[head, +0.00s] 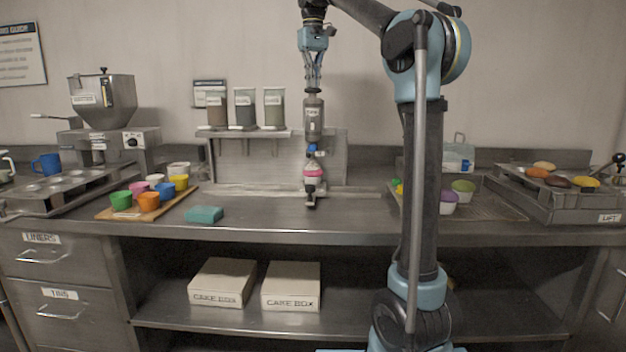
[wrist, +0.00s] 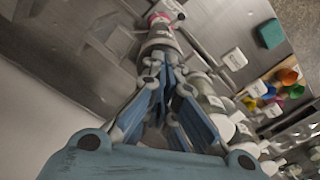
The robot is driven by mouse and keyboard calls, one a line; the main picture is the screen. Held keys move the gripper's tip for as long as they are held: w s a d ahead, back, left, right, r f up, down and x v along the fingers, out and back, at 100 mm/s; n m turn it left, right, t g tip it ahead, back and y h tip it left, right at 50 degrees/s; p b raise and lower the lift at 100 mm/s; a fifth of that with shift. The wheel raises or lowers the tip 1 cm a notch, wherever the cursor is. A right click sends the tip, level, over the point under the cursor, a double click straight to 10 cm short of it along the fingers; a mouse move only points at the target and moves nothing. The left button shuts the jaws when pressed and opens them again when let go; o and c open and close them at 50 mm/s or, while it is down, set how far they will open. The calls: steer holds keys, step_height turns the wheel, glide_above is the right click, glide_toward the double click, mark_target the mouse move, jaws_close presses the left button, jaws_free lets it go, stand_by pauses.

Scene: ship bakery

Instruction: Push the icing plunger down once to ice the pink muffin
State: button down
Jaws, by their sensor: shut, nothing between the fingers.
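The icing dispenser (head: 313,118) is an upright grey cylinder at the middle of the counter, with a blue part below it. The pink muffin (head: 314,173) sits under its nozzle, with a white band and a dark stand below. My gripper (head: 314,88) points straight down right over the dispenser's top, its fingers shut and empty. The plunger is hidden by the fingers, so I cannot tell whether they touch it. In the wrist view, my gripper (wrist: 167,70) lines up with the dispenser (wrist: 160,42), and a bit of pink (wrist: 156,18) shows beyond it.
A shelf with several jars (head: 245,108) stands left of the dispenser. A wooden board (head: 125,213) with coloured cups and a teal block (head: 205,214) lie on the counter to the left. A wire rack (head: 490,207) with cups and a tray of buns (head: 555,190) stand to the right.

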steer(key=shift+r, duration=1.9)
steer(key=shift+r, duration=3)
